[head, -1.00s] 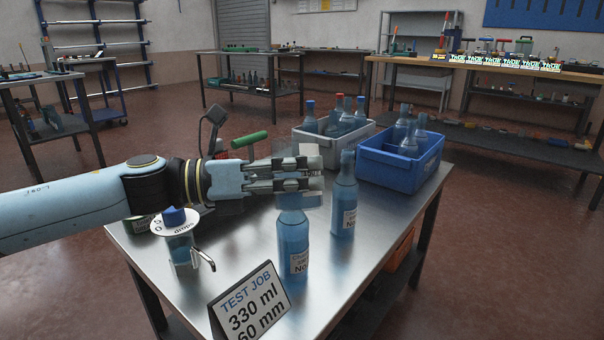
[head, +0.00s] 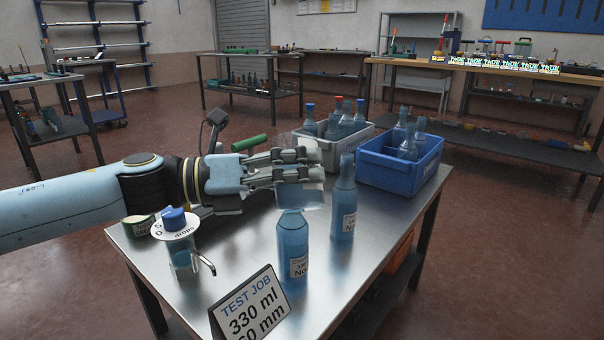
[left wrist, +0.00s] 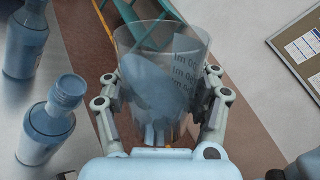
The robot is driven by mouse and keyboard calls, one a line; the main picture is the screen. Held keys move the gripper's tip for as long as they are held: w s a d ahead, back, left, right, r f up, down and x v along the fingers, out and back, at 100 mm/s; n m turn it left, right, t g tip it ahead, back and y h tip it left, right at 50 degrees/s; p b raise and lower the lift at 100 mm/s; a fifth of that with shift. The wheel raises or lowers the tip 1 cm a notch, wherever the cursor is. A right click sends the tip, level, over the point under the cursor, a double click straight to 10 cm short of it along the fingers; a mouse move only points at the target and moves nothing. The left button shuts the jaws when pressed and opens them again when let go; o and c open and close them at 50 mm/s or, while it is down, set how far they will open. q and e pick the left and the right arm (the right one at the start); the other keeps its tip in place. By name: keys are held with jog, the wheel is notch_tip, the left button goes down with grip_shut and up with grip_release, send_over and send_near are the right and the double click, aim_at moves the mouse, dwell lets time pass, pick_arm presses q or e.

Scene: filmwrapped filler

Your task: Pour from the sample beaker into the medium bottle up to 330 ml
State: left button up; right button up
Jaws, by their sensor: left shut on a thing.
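My left gripper (head: 312,166) is shut on a clear beaker (left wrist: 160,45) with printed ml marks. The wrist view shows the beaker between both fingers, with a bluish content low in it; its level is hard to read. I cannot tell which is the medium bottle. My right gripper is not in view.
A sign (head: 250,308) reading TEST JOB, 330 ml, 60 mm stands at the front. A dispenser with a blue knob (head: 174,217) stands at left. A grey crate (head: 330,151) and a blue crate (head: 400,173) with bottles fill the back. The steel table (head: 235,262) has clear space left of the bottles.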

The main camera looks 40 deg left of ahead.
aim_at(303, 143)
pick_arm(q)
jog(key=shift+r, duration=0.15)
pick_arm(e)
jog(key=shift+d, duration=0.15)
pick_arm(q)
jog(key=shift+d+r+n, duration=0.1)
jog(key=shift+r+n, duration=0.15)
jog(key=shift+n, duration=0.45)
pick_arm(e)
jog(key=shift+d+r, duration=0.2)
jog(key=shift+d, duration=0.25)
pick_arm(q)
jog(key=shift+s, duration=0.1)
jog(key=shift+r+n, duration=0.2)
jog(key=shift+n, duration=0.2)
jog(key=shift+r, duration=0.1)
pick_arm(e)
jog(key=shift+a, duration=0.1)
pick_arm(q)
jog(key=shift+r+n+p, duration=0.2)
jog(key=shift+n+p, duration=0.1)
jog(key=shift+n, duration=0.3)
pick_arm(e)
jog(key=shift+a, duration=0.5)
pick_arm(q)
jog(key=shift+r+n, duration=0.45)
jog(key=shift+n, duration=0.45)
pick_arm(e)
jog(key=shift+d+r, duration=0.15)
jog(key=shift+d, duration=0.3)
